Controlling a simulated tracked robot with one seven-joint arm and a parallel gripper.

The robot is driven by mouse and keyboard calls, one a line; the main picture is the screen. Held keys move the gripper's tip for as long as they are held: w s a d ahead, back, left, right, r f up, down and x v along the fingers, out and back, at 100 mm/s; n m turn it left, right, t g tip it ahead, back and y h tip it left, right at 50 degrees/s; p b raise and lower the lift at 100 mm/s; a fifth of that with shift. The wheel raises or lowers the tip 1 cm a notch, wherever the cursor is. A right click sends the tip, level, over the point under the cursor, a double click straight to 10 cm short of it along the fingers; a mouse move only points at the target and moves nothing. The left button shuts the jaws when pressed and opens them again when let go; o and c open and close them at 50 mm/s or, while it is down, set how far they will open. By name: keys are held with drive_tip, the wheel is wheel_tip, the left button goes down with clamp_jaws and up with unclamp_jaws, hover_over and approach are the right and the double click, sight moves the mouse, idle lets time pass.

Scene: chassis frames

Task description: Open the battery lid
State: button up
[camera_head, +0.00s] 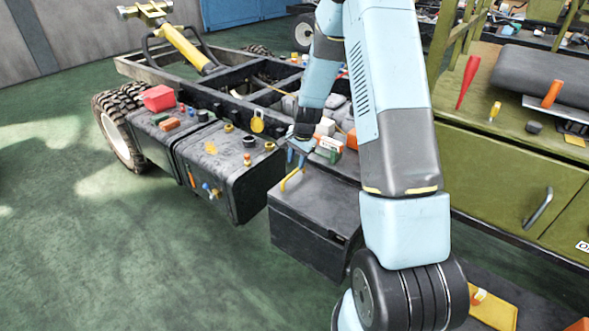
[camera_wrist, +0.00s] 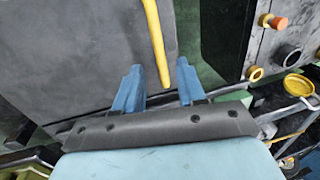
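A dark grey battery box (camera_head: 300,236) stands on the near side of the chassis frame, and its flat lid (camera_head: 318,203) lies shut on top. The lid's dark surface also fills the left of the wrist view (camera_wrist: 75,50). A yellow handle (camera_head: 288,182) shows at the box's left edge. In the wrist view the yellow handle (camera_wrist: 153,35) runs down with its lower end between my blue fingers. My gripper (camera_head: 295,158) is open just above the handle, with a gap on each side. I cannot tell whether either finger touches it.
A black tank (camera_head: 232,180) with caps stands left of the box, with a narrow gap between. A green workbench (camera_head: 510,185) stands at right. Green floor is clear at left.

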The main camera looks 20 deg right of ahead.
sight(294, 172)
drive_tip(key=shift+w+a+f, duration=0.15)
drive_tip(key=shift+w+f, duration=0.05)
drive_tip(key=shift+f, duration=0.95)
drive_tip(key=shift+w+a+f, duration=0.1)
drive_tip(key=shift+w+f, duration=0.05)
drive_tip(key=shift+f, duration=0.95)
clamp_jaws()
drive_tip(key=shift+a, duration=0.15)
drive_tip(key=shift+r, duration=0.15)
